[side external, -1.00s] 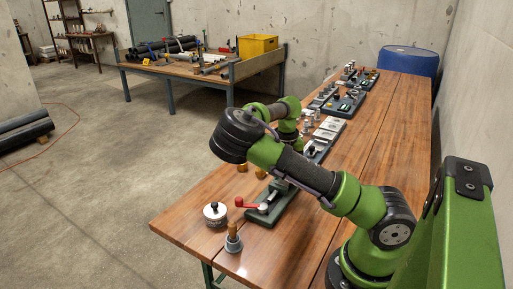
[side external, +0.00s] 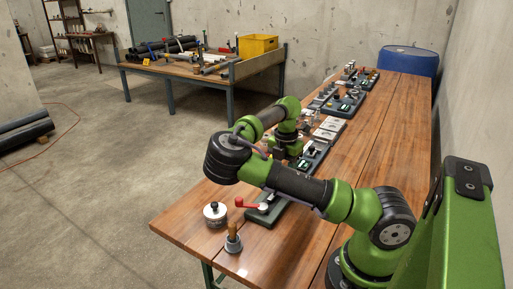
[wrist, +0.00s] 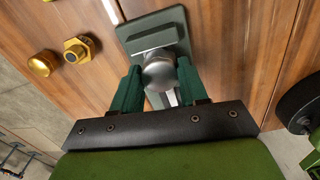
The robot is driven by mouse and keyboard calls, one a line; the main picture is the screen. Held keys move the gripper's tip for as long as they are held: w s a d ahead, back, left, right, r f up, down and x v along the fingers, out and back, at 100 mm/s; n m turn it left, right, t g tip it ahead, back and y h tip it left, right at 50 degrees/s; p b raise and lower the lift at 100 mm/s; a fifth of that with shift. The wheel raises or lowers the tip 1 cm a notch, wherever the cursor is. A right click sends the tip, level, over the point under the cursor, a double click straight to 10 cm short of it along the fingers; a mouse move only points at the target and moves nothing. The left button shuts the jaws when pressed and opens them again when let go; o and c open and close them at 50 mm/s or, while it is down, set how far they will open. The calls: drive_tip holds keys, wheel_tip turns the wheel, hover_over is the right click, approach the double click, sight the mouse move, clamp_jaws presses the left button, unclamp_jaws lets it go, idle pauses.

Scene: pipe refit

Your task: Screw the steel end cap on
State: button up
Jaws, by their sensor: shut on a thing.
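The steel end cap (wrist: 160,73) is a round, shiny grey piece in the middle of the wrist view. My gripper (wrist: 158,82) has its two green fingers shut on it, one on each side. A dark green base plate (wrist: 150,32) lies just beyond the cap. A pale metal strip shows below the cap between the fingers. Whether the cap sits on a pipe thread or is apart from it, I cannot tell.
A brass round piece (wrist: 42,63) and a brass hex fitting (wrist: 78,49) stand left of my gripper. In the side view, a red-handled lever (side external: 252,204), a steel pot with a black knob (side external: 215,213) and a wooden-handled tool (side external: 233,238) are near the table's front edge.

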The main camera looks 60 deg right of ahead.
drive_tip(key=shift+s, duration=0.1)
drive_tip(key=m, duration=0.6)
drive_tip(key=shift+s+d+f, duration=0.1)
drive_tip(key=shift+m, duration=0.4)
drive_tip(key=m, duration=0.5)
drive_tip(key=o, duration=1.1)
drive_tip(key=shift+w, duration=0.2)
